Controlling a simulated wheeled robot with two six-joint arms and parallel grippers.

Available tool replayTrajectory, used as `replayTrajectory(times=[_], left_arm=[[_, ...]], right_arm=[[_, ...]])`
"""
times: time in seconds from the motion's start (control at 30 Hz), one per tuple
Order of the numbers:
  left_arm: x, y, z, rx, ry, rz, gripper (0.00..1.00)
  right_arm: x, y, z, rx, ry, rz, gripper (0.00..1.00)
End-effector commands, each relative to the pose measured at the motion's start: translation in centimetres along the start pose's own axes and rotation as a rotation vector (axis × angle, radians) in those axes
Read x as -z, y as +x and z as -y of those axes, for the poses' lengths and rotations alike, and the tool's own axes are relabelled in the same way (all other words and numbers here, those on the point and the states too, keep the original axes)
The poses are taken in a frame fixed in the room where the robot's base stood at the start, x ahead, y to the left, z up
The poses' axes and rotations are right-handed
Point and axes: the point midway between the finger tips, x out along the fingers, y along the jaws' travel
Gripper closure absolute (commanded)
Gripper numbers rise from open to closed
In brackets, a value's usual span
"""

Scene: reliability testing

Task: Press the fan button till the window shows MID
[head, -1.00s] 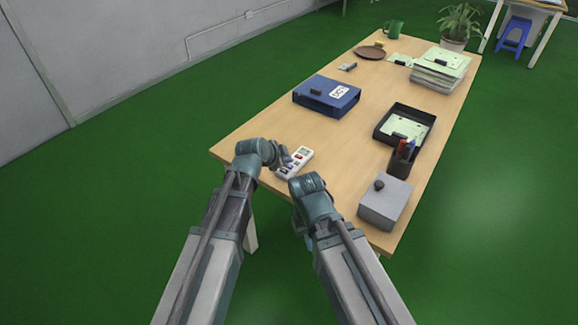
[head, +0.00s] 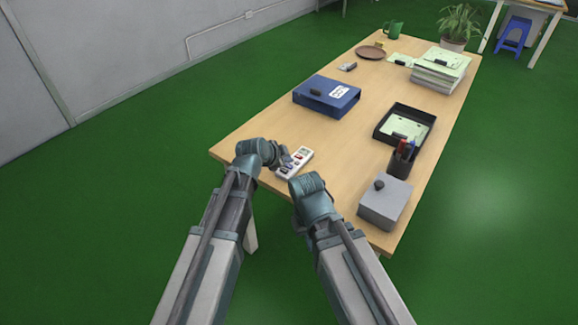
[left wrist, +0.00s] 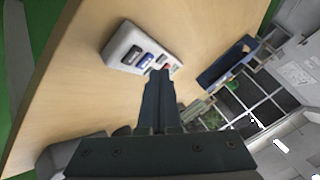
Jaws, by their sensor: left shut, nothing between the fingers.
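In the left wrist view the unit (left wrist: 128,45) shows dark and blue buttons and a bit of red near the fingertips. My left gripper (head: 286,159) is over the unit's left side. In the left wrist view its fingers (left wrist: 160,75) are shut and empty, with their tips at the unit's edge and hiding part of its face. Contact cannot be told. The window's text is too small to read. My right gripper's fingers are hidden behind its wrist.
A blue binder box (head: 322,104) lies beyond the unit. A black tray (head: 378,139), a pen cup (head: 401,164) and a grey box (head: 384,207) stand on the right. The table (head: 260,117) is bare left of the binder.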

Motion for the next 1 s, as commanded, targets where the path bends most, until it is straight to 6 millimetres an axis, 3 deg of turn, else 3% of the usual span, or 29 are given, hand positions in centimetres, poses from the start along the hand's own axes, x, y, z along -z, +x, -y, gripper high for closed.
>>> replayTrajectory(times=[1.0], left_arm=[[-0.6, 0.8, -0.6, 0.000, 0.000, 0.000, 1.00]], right_arm=[[0.1, 1.1, 0.1, 0.000, 0.000, 0.000, 1.00]])
